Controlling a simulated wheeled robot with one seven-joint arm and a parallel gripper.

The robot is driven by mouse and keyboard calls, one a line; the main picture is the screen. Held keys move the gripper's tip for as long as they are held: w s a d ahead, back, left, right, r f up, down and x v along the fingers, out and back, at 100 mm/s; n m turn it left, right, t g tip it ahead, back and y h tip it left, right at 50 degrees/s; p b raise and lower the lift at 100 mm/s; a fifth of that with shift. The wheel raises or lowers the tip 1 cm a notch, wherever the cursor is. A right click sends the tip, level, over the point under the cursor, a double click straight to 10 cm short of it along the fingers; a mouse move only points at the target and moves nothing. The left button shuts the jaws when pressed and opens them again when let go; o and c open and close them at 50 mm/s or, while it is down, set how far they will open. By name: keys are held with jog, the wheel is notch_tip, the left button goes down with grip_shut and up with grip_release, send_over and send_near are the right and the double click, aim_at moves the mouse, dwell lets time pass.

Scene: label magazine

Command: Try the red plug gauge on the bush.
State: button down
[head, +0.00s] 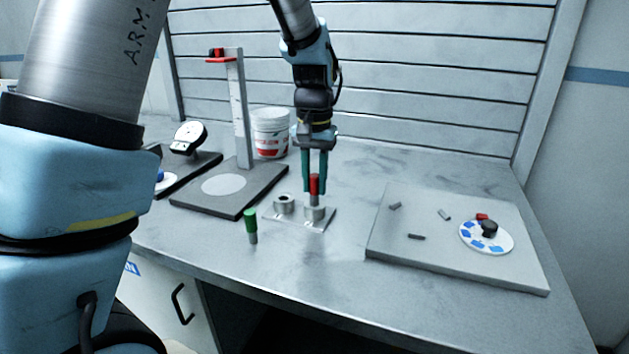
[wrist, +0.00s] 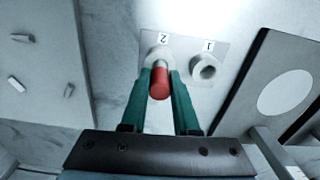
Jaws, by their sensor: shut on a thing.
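The red plug gauge (head: 314,185) is upright in my gripper (head: 314,178), whose green fingers are shut on its red handle. Its grey lower part meets or stands just over the right-hand bush (head: 315,214), the one by label 2. I cannot tell whether its tip is inside the bore. In the wrist view the red handle (wrist: 159,84) sits between the fingers (wrist: 160,92) and partly hides bush 2 (wrist: 157,58). The other bush (head: 284,204), by label 1, is open and empty; it also shows in the wrist view (wrist: 205,67). Both stand on a thin plate (head: 297,221).
A green-handled plug gauge (head: 250,221) stands left in front of the plate. A height stand (head: 240,110) on a dark base, a dial gauge (head: 188,138) and a white tub (head: 270,134) are behind left. A grey board (head: 400,245) with small pins and a blue-marked disc (head: 470,239) lies right.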

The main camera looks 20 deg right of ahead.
aim_at(314, 175)
jog(key=shift+r+p, duration=2.1)
jog(key=shift+r, duration=0.45)
